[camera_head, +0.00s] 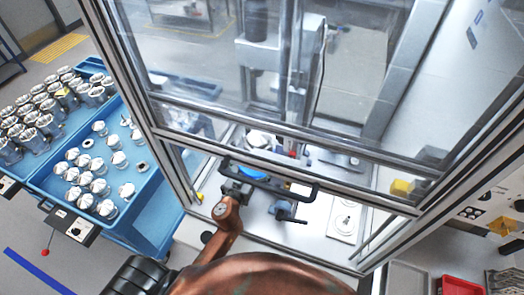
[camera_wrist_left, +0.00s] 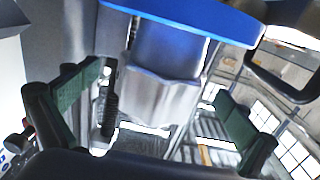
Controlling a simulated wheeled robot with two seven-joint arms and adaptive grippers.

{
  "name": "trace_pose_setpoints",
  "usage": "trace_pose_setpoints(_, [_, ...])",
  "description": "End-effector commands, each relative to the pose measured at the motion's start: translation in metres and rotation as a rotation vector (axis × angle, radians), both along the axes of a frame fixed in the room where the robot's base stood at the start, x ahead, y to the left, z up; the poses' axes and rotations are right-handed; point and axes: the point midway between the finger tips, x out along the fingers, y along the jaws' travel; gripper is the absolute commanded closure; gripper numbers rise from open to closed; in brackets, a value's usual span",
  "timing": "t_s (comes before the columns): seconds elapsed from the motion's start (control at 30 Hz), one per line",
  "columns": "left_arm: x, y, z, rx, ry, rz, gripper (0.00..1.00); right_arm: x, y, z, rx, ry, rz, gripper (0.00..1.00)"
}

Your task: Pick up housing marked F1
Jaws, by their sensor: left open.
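A silver metal housing (camera_wrist_left: 165,90) stands between the fingers of my left gripper (camera_wrist_left: 158,83) in the left wrist view, under or against a blue part (camera_wrist_left: 190,15). The green-padded fingers are open, with a visible gap on each side of the housing. I cannot read any marking on it. In the head view my left arm reaches to the machine opening, and the wrist end (camera_head: 235,190) is by a black handle bar; the fingertips are not clear there. A blue part (camera_head: 252,173) shows just behind the bar. My right gripper is not in view.
A glazed machine frame (camera_head: 300,135) surrounds the opening. The black handle bar (camera_head: 300,190) crosses in front. A dark grey device (camera_head: 287,212) and a white plate (camera_head: 345,220) are on the machine floor. Several silver housings fill a blue cart (camera_head: 150,215) at left. A red bin (camera_head: 460,286) is at lower right.

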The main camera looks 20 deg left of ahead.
Motion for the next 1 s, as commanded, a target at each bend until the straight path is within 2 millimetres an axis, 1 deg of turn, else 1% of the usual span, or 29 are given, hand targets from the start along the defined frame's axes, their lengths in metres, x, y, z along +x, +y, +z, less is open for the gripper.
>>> trace_pose_setpoints(0.03, [0.004,0.002,0.001,0.002,0.001,0.004,0.00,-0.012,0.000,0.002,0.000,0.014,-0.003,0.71])
trace_pose_setpoints(0.1, [0.012,0.003,0.002,0.002,0.000,0.007,0.00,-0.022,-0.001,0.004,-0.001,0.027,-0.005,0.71])
trace_pose_setpoints(0.2, [0.028,0.004,0.002,0.002,0.001,0.008,0.00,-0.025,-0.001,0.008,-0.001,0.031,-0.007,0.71])
trace_pose_setpoints(0.27, [0.037,0.004,0.001,0.001,0.000,0.009,0.00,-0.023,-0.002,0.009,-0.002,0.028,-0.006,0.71])
trace_pose_setpoints(0.33, [0.044,0.004,0.001,0.002,0.001,0.009,0.00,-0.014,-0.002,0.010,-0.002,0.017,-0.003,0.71])
trace_pose_setpoints(0.5, [0.050,0.004,-0.001,0.001,0.002,0.008,0.00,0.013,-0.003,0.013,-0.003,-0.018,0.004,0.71])
trace_pose_setpoints(0.57, [0.050,0.004,-0.001,0.000,0.002,0.008,0.00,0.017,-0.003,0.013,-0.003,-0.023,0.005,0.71])
trace_pose_setpoints(0.67, [0.050,0.003,-0.001,0.000,0.002,0.007,0.01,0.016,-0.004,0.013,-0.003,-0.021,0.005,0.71])
trace_pose_setpoints(1.0, [0.051,0.003,0.000,0.000,0.002,0.005,0.24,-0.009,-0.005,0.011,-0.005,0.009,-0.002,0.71])
